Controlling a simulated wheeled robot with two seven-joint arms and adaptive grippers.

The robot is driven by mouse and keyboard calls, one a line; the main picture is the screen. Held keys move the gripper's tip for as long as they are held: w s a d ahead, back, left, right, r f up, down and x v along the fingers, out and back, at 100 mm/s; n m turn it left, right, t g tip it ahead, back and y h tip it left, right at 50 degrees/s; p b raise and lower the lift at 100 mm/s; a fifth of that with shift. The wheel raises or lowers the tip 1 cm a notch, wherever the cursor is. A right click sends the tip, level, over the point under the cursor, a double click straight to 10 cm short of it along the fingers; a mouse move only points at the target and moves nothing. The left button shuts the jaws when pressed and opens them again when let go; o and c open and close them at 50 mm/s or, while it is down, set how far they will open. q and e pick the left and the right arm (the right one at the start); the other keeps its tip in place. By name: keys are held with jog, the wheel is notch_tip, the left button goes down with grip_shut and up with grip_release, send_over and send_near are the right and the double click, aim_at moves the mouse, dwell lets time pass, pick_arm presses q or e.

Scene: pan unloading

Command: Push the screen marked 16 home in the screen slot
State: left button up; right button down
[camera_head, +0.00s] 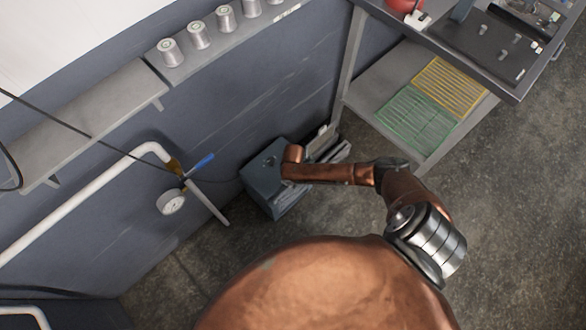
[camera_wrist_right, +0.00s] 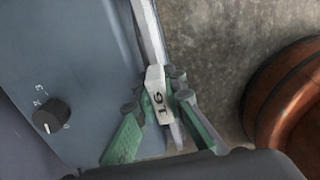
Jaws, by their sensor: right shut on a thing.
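The screen marked 16 shows in the right wrist view by its white tab (camera_wrist_right: 155,84), with a thin pale edge running above and below the tab. My right gripper (camera_wrist_right: 157,100) is shut on this tab, with one green finger on each side. The screen's edge lies along the right side of a blue-grey box with a black knob (camera_wrist_right: 48,115). The slot itself is not clearly visible, so I cannot tell how deep the screen sits. In the head view the blue-grey box (camera_head: 268,180) stands on the floor by the wall, beneath my copper right arm. My left gripper is not in view.
A metal table (camera_head: 475,75) with a lower shelf holding a green screen (camera_head: 416,121) and a yellow screen (camera_head: 450,87) stands right of the box. A white pipe with a gauge (camera_head: 171,201) and blue-handled valve (camera_head: 199,166) is at left. Open floor lies at right.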

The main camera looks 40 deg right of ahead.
jog(key=shift+f, duration=0.1)
jog(key=c, duration=1.9)
grip_release()
notch_tip(320, 180, up, 12)
jog(key=shift+s, duration=0.1)
